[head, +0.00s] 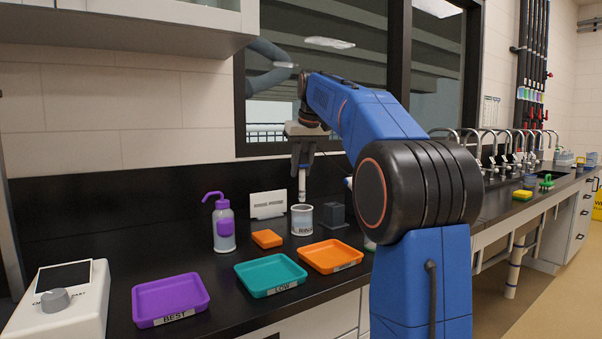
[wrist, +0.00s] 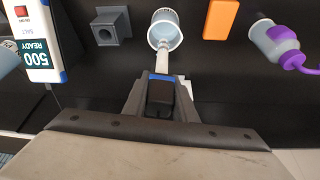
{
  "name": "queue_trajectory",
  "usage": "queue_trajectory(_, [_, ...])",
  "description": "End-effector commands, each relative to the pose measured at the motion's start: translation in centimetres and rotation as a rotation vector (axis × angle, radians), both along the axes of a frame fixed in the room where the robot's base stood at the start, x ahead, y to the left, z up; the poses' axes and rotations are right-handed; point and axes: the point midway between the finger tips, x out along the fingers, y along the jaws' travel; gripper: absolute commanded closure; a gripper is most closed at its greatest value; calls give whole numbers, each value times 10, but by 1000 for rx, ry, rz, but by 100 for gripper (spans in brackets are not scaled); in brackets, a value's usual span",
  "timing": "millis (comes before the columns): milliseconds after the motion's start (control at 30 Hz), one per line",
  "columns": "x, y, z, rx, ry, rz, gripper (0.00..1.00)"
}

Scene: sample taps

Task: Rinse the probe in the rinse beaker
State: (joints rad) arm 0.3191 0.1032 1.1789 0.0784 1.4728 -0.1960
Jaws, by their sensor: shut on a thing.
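My gripper (head: 302,160) points down and is shut on the probe (head: 302,186), a pale slim shaft hanging upright above the counter. In the wrist view my gripper (wrist: 161,84) holds the probe (wrist: 162,62) by a black upper part with a blue band. The rinse beaker (head: 302,222) is a light grey cup with a label, standing on the counter. The probe's lower end lines up with its rim. In the wrist view the tip overlaps the mouth of the beaker (wrist: 165,32). I cannot tell how far inside it the tip is.
A dark grey holder block (wrist: 111,27) and a meter reading 500 READY (wrist: 40,45) stand nearby. A purple-capped wash bottle (head: 224,228) and orange sponge-like block (head: 267,239) are left. Purple (head: 136,304), teal (head: 240,276) and orange (head: 356,250) trays lie in front.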

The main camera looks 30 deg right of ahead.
Motion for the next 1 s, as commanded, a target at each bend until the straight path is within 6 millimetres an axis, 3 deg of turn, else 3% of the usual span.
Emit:
queue_trajectory(533, [0, 0, 3, 0, 0, 0, 99])
queue_trajectory(1000, [0, 0, 31, 0, 0, 0, 99])
